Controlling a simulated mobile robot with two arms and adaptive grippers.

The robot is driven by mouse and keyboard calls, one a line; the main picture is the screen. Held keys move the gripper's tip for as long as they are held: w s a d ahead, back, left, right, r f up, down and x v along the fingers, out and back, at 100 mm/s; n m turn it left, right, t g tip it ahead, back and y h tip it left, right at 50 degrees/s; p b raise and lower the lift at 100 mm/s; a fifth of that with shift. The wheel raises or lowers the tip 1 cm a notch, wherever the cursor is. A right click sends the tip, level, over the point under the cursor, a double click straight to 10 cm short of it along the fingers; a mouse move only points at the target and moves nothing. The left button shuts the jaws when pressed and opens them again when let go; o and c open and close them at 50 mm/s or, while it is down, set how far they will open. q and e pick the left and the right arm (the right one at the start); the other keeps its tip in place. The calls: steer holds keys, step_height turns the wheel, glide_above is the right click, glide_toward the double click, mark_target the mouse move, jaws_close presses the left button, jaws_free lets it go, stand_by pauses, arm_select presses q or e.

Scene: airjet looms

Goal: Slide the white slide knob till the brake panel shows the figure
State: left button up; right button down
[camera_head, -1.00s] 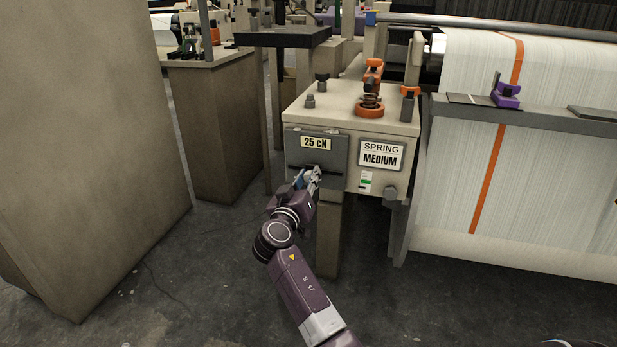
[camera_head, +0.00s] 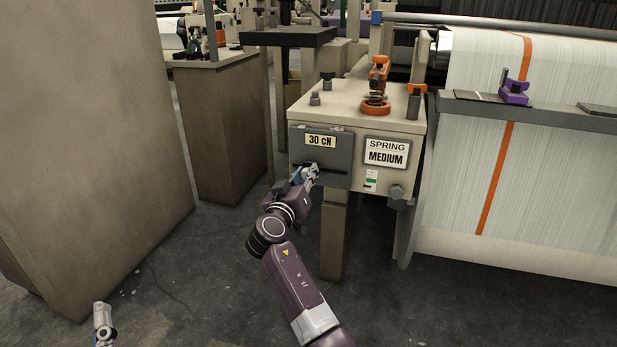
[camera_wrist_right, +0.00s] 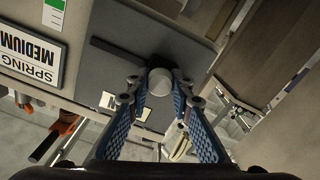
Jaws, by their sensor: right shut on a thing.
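The brake panel (camera_head: 340,150) is a dark grey plate on the front of a beige box; its display (camera_head: 320,141) reads "30 cN". A dark horizontal slot (camera_head: 338,171) runs below the display. The white slide knob (camera_wrist_right: 160,81) shows in the right wrist view at the end of the slot; in the head view my gripper hides it. My right gripper (camera_head: 310,173) is shut on the knob, with a blue finger on each side in the wrist view. A small grey-white part of my left gripper (camera_head: 103,324) shows at the lower left edge.
Orange fittings (camera_head: 376,103) stand on the box top. A large beige cabinet (camera_head: 80,150) stands at left, white warp sheet (camera_head: 560,170) at right.

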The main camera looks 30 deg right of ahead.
steer(key=c, duration=1.7)
jaws_free()
steer(key=shift+a, duration=0.1)
steer(key=v, duration=0.7)
steer(key=shift+s+a, duration=0.15)
